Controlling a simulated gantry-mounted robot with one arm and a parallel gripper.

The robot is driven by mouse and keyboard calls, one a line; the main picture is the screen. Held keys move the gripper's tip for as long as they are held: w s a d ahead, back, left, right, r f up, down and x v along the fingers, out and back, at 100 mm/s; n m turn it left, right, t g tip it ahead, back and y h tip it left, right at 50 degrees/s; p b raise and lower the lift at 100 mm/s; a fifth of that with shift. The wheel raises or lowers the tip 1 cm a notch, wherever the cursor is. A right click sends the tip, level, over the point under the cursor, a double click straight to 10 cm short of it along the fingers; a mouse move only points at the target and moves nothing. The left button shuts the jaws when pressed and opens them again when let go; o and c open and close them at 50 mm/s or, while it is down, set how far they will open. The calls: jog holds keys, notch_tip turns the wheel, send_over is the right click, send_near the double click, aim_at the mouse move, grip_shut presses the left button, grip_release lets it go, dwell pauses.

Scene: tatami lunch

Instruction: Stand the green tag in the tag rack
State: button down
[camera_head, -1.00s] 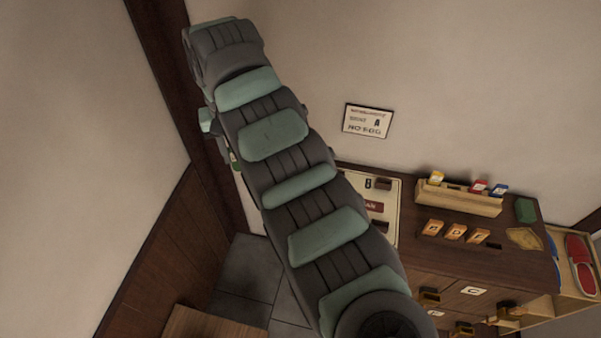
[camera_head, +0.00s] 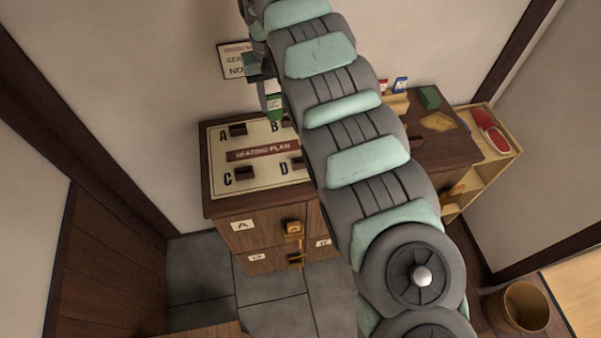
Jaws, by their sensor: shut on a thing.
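My gripper (camera_head: 270,90) is shut on the green tag (camera_head: 275,107), which has a white label. It holds the tag hanging down, in front of the wall and over the back of the seating plan board in the picture, near slot B. The fingers are small and partly hidden by my arm. The pale wooden tag rack (camera_head: 396,104) stands at the back of the dark cabinet, right of my arm. A red tag (camera_head: 383,87) and a blue tag (camera_head: 401,84) stand in it. My arm hides the rack's left part.
The seating plan board (camera_head: 215,150) with dark blocks lies on the cabinet's left part. A green block (camera_head: 430,97) and a tan plaque (camera_head: 438,121) lie right of the rack. A shoe shelf (camera_head: 508,133) with red slippers (camera_head: 488,130) and a wooden bucket (camera_head: 517,309) are at right.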

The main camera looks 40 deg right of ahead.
jog(key=s+d+f+b, duration=0.1)
jog(key=s+d+f, duration=0.1)
jog(key=d, duration=0.3)
jog(key=shift+s+d+m, duration=0.35)
jog(key=shift+s+m, duration=0.05)
jog(key=shift+s, duration=0.35)
notch_tip(320, 180, down, 19)
jog(key=shift+a+f+p, duration=0.15)
jog(key=shift+p, duration=1.1)
jog(key=shift+f, duration=0.1)
jog(key=shift+f, duration=0.1)
